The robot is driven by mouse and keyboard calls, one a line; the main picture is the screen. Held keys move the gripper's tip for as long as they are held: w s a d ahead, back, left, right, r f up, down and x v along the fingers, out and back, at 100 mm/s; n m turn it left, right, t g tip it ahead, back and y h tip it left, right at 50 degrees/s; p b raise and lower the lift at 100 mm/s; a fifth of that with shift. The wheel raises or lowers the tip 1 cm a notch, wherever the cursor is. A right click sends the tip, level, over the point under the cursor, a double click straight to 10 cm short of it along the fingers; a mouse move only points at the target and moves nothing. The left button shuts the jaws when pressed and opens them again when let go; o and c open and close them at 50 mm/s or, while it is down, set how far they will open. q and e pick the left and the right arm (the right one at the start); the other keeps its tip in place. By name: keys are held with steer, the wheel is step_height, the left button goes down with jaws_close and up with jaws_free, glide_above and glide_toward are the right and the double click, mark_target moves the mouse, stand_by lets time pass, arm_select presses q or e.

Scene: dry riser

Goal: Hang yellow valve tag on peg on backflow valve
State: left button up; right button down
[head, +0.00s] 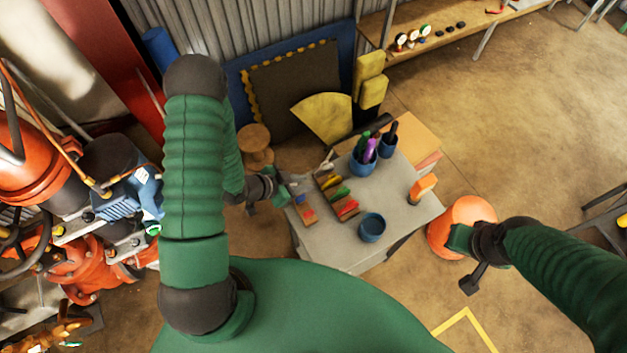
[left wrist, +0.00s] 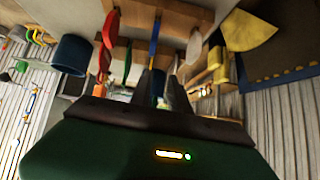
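Several coloured tags stand in a wooden rack (head: 337,195) on the grey bench; a yellow one (head: 332,181) is towards its back. My left gripper (head: 295,188) is at the bench's left edge, left of the rack. In the left wrist view its dark fingers (left wrist: 158,88) are apart, with a blue tag (left wrist: 154,40) beyond them; I see no tag clearly gripped. A yellow piece (left wrist: 215,62) shows right of the fingers. My right gripper (head: 450,238) is over the orange bucket; its fingertips are unclear. Orange-red valve piping (head: 80,265) stands at left; I cannot make out the peg.
The grey bench (head: 345,250) also holds a blue cup of pens (head: 363,160), an empty blue cup (head: 372,227) and an orange block (head: 422,188). An orange bucket (head: 462,215) stands right of it. A shelf (head: 450,25) runs along the back.

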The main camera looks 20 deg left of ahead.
mark_target(326, 184)
arm_select(q)
steer(key=shift+s+d+r, duration=0.2)
steer(key=shift+s+d, duration=0.05)
steer(key=shift+d, duration=0.2)
steer(key=shift+d+h, duration=0.3)
steer(key=shift+h, duration=0.1)
steer(key=b+x, duration=0.4)
steer(key=x, duration=0.4)
steer(key=shift+w+a+f+b, duration=0.1)
steer(key=shift+f+b, duration=0.05)
steer(key=shift+b, duration=0.15)
steer(key=shift+w+d+f, duration=0.25)
steer(key=shift+w+d, duration=0.05)
steer(key=shift+w, duration=0.1)
jaws_close()
